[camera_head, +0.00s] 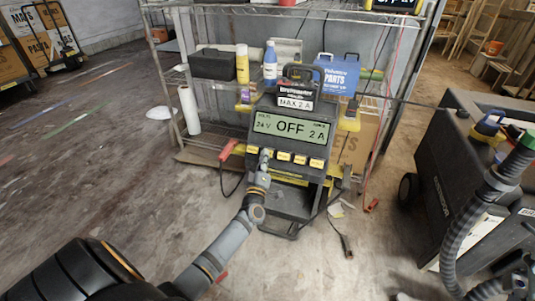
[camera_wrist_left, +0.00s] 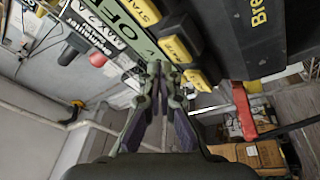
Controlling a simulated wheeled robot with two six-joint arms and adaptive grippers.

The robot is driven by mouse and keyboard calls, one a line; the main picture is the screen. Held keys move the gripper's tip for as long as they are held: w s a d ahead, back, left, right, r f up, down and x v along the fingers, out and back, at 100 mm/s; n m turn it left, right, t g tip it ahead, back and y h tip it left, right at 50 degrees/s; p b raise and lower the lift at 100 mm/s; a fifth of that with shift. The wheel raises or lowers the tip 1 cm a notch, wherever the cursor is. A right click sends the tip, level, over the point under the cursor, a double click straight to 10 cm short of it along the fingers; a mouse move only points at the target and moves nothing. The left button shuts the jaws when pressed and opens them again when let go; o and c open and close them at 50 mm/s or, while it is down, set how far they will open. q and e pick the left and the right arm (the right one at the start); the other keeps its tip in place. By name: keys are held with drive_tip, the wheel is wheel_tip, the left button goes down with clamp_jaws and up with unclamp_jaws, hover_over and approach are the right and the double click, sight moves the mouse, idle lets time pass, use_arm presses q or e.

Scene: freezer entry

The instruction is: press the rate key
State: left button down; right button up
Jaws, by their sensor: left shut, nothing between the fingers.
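A dark battery charger (camera_head: 287,180) stands in front of the shelf, with a lit display (camera_head: 290,128) reading 24 V, OFF and 2 A. A row of yellow keys (camera_head: 300,160) runs under the display; I cannot read which is the rate key. My left gripper (camera_head: 265,156) is shut and empty, at the left part of the row, hiding part of it. In the left wrist view the fingertips (camera_wrist_left: 160,66) are close to the display edge and a yellow key (camera_wrist_left: 174,49); I cannot tell whether they touch. Another key there reads START (camera_wrist_left: 143,12). My right gripper is not in view.
A wire shelf (camera_head: 225,8) behind holds a blue parts case (camera_head: 337,75), bottles and a black box (camera_head: 213,64). A red clamp (camera_head: 228,149) hangs on the charger's left. A dark machine (camera_head: 440,185) stands at right.

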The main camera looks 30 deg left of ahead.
use_arm(q)
drive_tip(key=shift+w, duration=0.1)
drive_tip(key=shift+w+a+f, duration=0.1)
drive_tip(key=shift+w+f, duration=0.1)
drive_tip(key=shift+w, duration=0.05)
drive_tip(key=shift+w+a+f+b, duration=0.1)
drive_tip(key=shift+w+f+b, duration=0.15)
drive_tip(key=shift+w+b, duration=0.2)
idle(0.6)
drive_tip(key=shift+s, duration=0.1)
drive_tip(key=shift+s+d+r+p, duration=0.2)
drive_tip(key=shift+s+r+p, duration=0.25)
drive_tip(key=shift+s+p, duration=0.35)
drive_tip(key=shift+w, duration=0.1)
drive_tip(key=s+r+p, duration=0.1)
drive_tip(key=s+p, duration=0.1)
drive_tip(key=p, duration=0.1)
drive_tip(key=s+d+r+p, duration=0.1)
drive_tip(key=s+p, duration=0.1)
drive_tip(key=shift+s+r, duration=0.1)
drive_tip(key=shift+r, duration=0.25)
